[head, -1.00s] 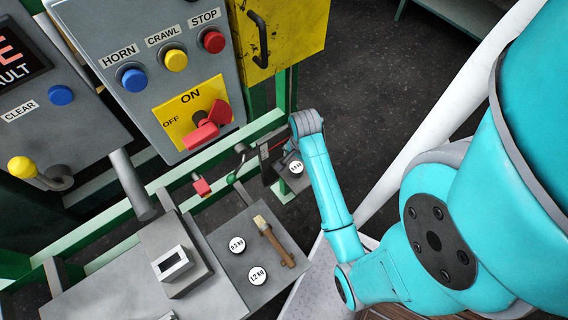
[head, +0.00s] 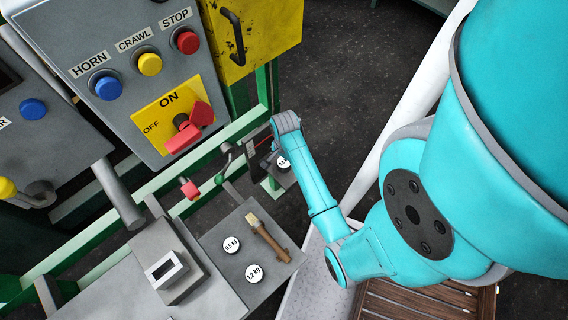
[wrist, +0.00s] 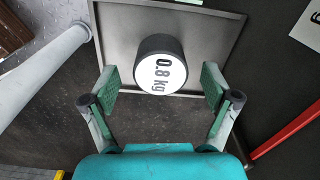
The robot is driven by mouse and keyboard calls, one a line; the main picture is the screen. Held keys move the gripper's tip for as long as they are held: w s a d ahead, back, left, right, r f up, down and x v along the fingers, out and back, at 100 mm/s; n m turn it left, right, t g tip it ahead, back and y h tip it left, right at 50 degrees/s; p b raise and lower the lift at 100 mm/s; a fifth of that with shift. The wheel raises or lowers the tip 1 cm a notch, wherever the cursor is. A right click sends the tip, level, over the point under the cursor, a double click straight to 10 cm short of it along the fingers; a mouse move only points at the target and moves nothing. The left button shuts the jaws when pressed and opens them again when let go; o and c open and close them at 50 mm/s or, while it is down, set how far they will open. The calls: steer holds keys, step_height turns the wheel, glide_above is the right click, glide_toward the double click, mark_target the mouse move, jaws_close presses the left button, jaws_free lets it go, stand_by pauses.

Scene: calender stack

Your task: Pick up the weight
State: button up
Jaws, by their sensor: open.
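A round dark weight with a white top marked "0.8 kg" (wrist: 160,72) stands on a small grey square plate (wrist: 118,28) in the wrist view. My gripper (wrist: 158,92) is open, with its two green-padded fingers spread to either side of the near part of the weight. I see no finger touching it. In the head view the weight (head: 283,163) shows small on its plate, partly hidden by my arm; my gripper there is mostly hidden behind the arm. Two other weights, marked 0.5 kg (head: 232,245) and 1.2 kg (head: 254,273), stand on the grey table.
A wooden-handled brush (head: 267,238) lies beside the two weights. A scale-like box (head: 166,269) stands left of them. The control panel (head: 110,45) with buttons and a red switch (head: 187,130) rises behind. A green rail (head: 130,236) runs below it. A red bar (wrist: 285,133) crosses right.

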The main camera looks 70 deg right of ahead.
steer(key=shift+f, duration=0.95)
jaws_close()
steer(key=shift+r, duration=0.1)
